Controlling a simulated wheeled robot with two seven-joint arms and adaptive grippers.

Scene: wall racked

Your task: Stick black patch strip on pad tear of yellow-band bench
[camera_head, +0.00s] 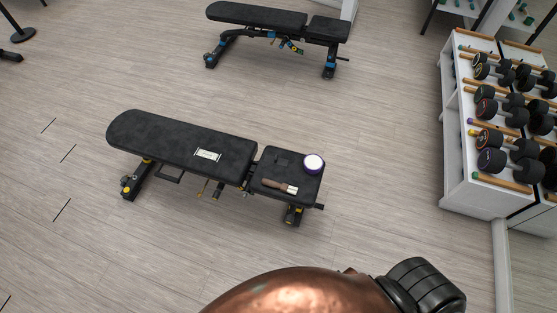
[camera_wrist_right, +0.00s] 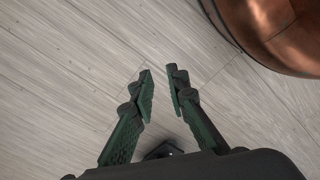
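The yellow-band bench (camera_head: 180,136) stands in the middle of the head view, with a long black back pad and a shorter seat pad. A pale torn spot, the pad tear (camera_head: 207,155), shows on the long pad. A small dark flat piece, possibly the black patch strip (camera_head: 283,162), lies on the seat pad; it is hard to make out against the black. My right gripper (camera_wrist_right: 161,76) shows in the right wrist view, its fingers apart and empty above bare floor. My left gripper is not in view.
On the seat pad are a white-topped purple round tub (camera_head: 314,163) and a brush-like tool (camera_head: 279,186). A blue-band bench (camera_head: 258,17) stands behind. A white dumbbell rack (camera_head: 455,130) stands at the right. The floor around the yellow-band bench is clear.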

